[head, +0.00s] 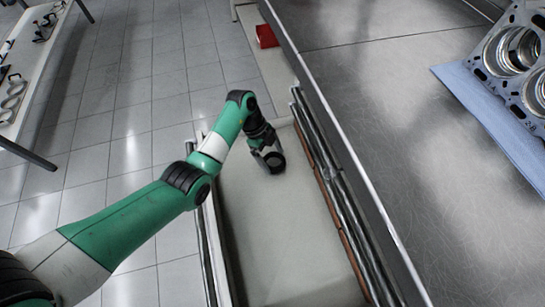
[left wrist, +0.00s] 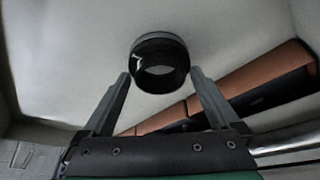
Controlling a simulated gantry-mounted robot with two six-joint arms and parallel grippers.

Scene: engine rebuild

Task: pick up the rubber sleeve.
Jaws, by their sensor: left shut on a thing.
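The rubber sleeve (head: 275,162) is a short black ring inside the pale open drawer or trough (head: 285,240) beside the bench. My left gripper (head: 267,158) reaches down into it and is shut on the sleeve. In the left wrist view the sleeve (left wrist: 160,48) sits between the two fingertips of my left gripper (left wrist: 160,76), its open end facing the camera. Whether the sleeve still touches the trough floor cannot be told. My right gripper is not in view.
Metal rails and a brown strip (head: 330,195) run along the trough's right side. A steel bench (head: 400,130) lies to the right, with an engine block (head: 505,60) on a blue mat (head: 490,115). A red box (head: 267,36) is at the back. A parts table (head: 45,75) stands far left.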

